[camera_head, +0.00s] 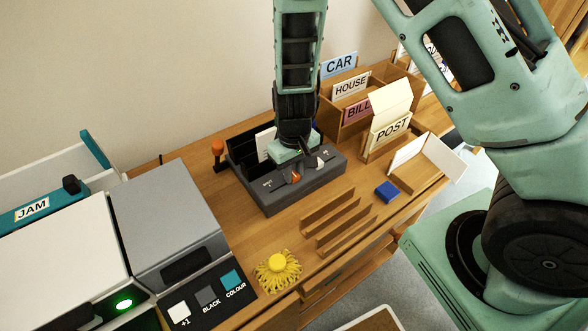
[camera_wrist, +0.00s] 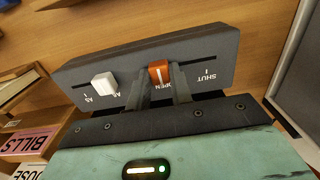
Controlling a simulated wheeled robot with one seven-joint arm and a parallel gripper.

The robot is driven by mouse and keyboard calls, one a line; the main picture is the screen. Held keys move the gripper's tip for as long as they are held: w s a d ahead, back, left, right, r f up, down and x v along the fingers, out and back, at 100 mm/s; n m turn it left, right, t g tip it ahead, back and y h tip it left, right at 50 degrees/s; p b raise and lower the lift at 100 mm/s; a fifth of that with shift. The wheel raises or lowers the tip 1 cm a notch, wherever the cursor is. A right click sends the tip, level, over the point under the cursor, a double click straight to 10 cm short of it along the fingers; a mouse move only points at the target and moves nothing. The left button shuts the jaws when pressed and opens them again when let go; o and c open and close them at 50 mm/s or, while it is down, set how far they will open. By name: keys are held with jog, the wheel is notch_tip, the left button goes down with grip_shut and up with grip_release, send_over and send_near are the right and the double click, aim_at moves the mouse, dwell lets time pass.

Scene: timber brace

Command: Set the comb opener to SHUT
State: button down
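The comb opener (camera_head: 300,187) is a dark grey box on the wooden desk; it also shows in the wrist view (camera_wrist: 215,60). Its orange slider knob (camera_wrist: 160,72) stands by the mark OPEN, and SHUT is at the slot's right end in the wrist view. In the head view the orange knob (camera_head: 296,177) shows under my gripper (camera_head: 299,169). In the wrist view my gripper's two dark fingers (camera_wrist: 160,84) flank the orange knob closely and look shut on it. A white knob (camera_wrist: 104,84) stands in a separate slot marked A4 and A5.
An orange-topped lever (camera_head: 217,150) rises at the opener's left end. Wooden slots (camera_head: 338,220), a blue block (camera_head: 387,191) and a yellow tufted thing (camera_head: 278,268) lie in front. A grey machine (camera_head: 170,220) stands left, and a labelled sorter (camera_head: 350,110) stands behind right.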

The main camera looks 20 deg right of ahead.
aim_at(272, 191)
jog(key=a+p, duration=0.1)
jog(key=a, duration=0.1)
jog(key=s+a+p, duration=0.1)
jog(key=a, duration=0.2)
jog(key=shift+a+r+p, duration=0.1)
jog(key=shift+a+p, duration=0.25)
jog(key=shift+s+a, duration=0.15)
jog(key=shift+a, duration=0.15)
jog(key=c, duration=1.2)
grip_release()
jog(key=shift+a, duration=0.15)
jog(key=shift+c, duration=0.2)
jog(key=shift+r, duration=0.25)
notch_tip(272, 191, up, 17)
jog(key=shift+f+p, duration=0.15)
jog(key=shift+p, duration=0.15)
